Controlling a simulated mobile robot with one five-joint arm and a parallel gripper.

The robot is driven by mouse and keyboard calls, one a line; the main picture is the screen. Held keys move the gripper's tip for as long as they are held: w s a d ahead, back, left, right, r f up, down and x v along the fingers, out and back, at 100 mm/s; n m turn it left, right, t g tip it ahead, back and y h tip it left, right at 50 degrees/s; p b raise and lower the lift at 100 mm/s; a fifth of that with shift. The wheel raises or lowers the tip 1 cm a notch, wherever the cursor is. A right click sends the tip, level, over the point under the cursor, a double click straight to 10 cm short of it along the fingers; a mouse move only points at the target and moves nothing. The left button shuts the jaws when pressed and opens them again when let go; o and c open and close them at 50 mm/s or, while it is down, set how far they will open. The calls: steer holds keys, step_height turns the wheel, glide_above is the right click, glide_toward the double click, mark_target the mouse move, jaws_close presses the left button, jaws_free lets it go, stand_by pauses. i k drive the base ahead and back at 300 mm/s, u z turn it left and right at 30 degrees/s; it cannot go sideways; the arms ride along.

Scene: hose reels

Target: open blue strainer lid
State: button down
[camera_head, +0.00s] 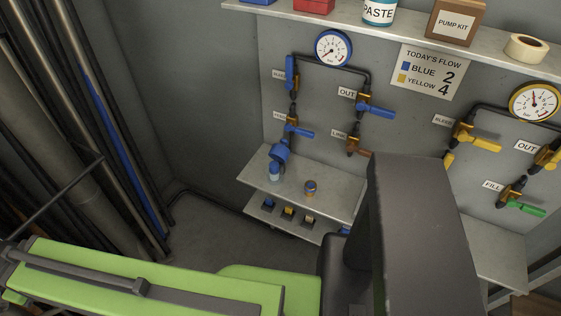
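A blue rounded fitting (280,151) sits at the lower end of the blue pipe line, just above the left part of the upper grey shelf. It looks like the blue strainer lid, but it is small and I cannot tell whether it is open or closed. A paler blue cylinder (274,172) stands upright just below it, and I cannot tell whether the two are joined. My gripper is not in view. A dark grey block at the lower right looks like part of my arm and hides part of the shelf and panel.
Blue-handled valves (298,131) and a blue-rimmed gauge (333,48) are on the wall above. Yellow-handled valves (478,139) are at right. Pipes (70,120) line the left; some floor is clear.

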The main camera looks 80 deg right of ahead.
mark_target(278, 152)
steer(key=z, duration=0.2)
steer(key=k, duration=1.15)
steer(key=u, duration=0.7)
